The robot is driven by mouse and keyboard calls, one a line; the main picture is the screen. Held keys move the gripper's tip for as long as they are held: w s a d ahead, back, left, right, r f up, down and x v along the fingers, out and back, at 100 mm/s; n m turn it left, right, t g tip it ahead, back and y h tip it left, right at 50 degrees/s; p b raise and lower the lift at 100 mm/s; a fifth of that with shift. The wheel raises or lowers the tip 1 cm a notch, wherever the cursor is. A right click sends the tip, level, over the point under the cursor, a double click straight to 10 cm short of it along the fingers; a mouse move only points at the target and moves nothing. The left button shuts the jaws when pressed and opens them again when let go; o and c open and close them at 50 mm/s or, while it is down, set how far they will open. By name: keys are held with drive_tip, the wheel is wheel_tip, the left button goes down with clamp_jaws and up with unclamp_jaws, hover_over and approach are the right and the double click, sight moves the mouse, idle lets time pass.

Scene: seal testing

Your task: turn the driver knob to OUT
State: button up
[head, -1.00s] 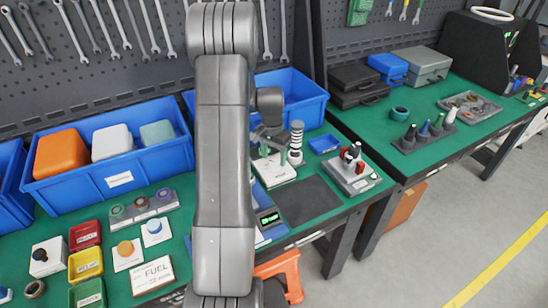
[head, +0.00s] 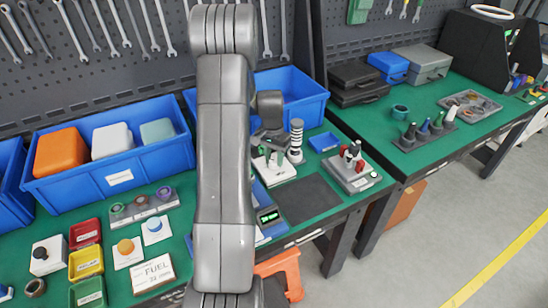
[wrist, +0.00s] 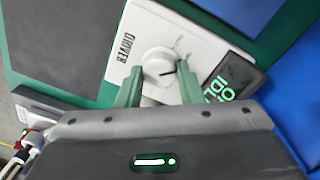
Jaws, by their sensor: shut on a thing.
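The white driver panel (wrist: 190,30), lettered DRIVER, fills the upper middle of the wrist view. Its round white knob (wrist: 158,62) carries a short dark pointer mark; the small labels around it are too blurred to read surely. My gripper (wrist: 160,84) is shut on the knob, with one green finger on each side of it. A dark display (wrist: 237,75) beside the panel shows green text, partly hidden, with IDLE legible. In the head view my gripper (head: 268,156) is over the white panel (head: 282,174), and the knob is hidden.
A blue bin (head: 300,92) is behind, and a small blue tray (head: 324,142) and a grey fixture (head: 352,178) are to the right. A dark mat (head: 308,198) lies bare in front.

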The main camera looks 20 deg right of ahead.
sight(272, 160)
drive_tip(key=n+b, duration=0.2)
drive_tip(key=n, duration=0.2)
drive_tip(key=shift+n+b, duration=0.6)
drive_tip(key=shift+n, duration=1.2)
drive_tip(key=o, duration=1)
drive_tip(key=shift+c, duration=0.2)
wheel_tip(272, 160, up, 14)
drive_tip(key=shift+a+b, duration=0.35)
